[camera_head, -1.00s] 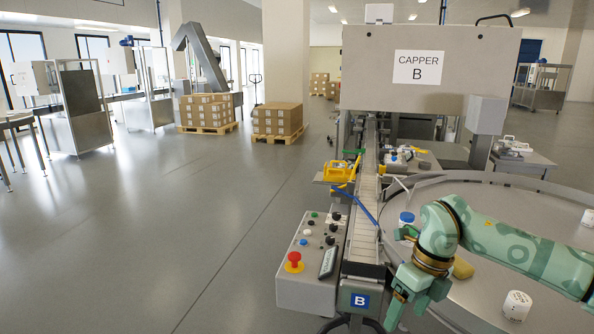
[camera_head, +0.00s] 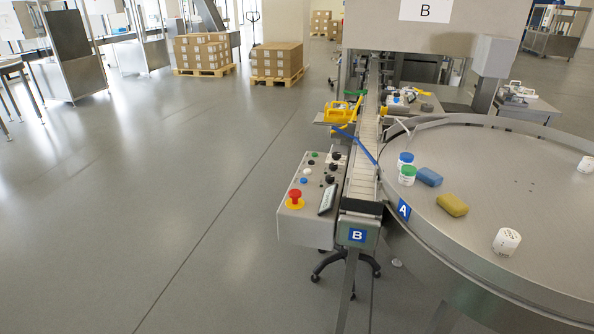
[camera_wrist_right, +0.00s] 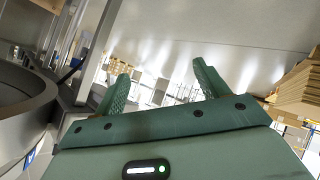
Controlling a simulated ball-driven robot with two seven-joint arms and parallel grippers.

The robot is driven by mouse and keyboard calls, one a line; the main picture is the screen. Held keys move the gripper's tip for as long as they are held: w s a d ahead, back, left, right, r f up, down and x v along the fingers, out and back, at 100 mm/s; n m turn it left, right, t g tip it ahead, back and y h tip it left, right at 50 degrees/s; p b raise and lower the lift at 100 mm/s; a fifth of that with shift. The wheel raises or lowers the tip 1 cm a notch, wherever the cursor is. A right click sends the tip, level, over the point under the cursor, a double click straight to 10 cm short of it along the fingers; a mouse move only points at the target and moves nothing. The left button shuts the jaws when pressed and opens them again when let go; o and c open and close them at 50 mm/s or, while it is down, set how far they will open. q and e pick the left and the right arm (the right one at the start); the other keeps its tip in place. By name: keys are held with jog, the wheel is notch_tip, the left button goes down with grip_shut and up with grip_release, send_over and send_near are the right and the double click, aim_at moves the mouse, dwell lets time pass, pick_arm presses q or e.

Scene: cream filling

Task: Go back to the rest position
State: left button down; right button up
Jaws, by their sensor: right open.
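My right gripper (camera_wrist_right: 160,90) shows in the right wrist view. Its two green fingers stand apart with nothing between them, and the floor and far shelving show behind it. The steel rim of a round table is at the left of that view, apart from the fingers. Neither gripper shows in the head view. My left gripper is in no view.
The round steel table (camera_head: 540,170) holds white jars with blue (camera_head: 405,160) and green lids (camera_head: 407,175), blue (camera_head: 429,177) and yellow sponges (camera_head: 452,205), and a white jar (camera_head: 507,241). A control box (camera_head: 310,205) stands beside the conveyor (camera_head: 364,160). Floor at left is clear.

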jog(key=s+d+f+m+g+h, duration=0.1)
jog(key=s+d+f+m+g, duration=0.1)
jog(key=s, duration=1.1)
jog(key=s+d+f+m+g+h, duration=0.2)
jog(key=s+f+m+g, duration=0.2)
jog(key=s+f, duration=0.3)
jog(key=s+d+f+m+g+h, duration=0.1)
jog(key=s+f+m+g, duration=0.1)
jog(key=s, duration=1.6)
notch_tip(320, 180, down, 3)
jog(key=shift+s+d+r+m+g+h, duration=0.1)
jog(key=shift+s+d+m+g+h, duration=0.2)
jog(key=shift+d+m+g+h, duration=0.15)
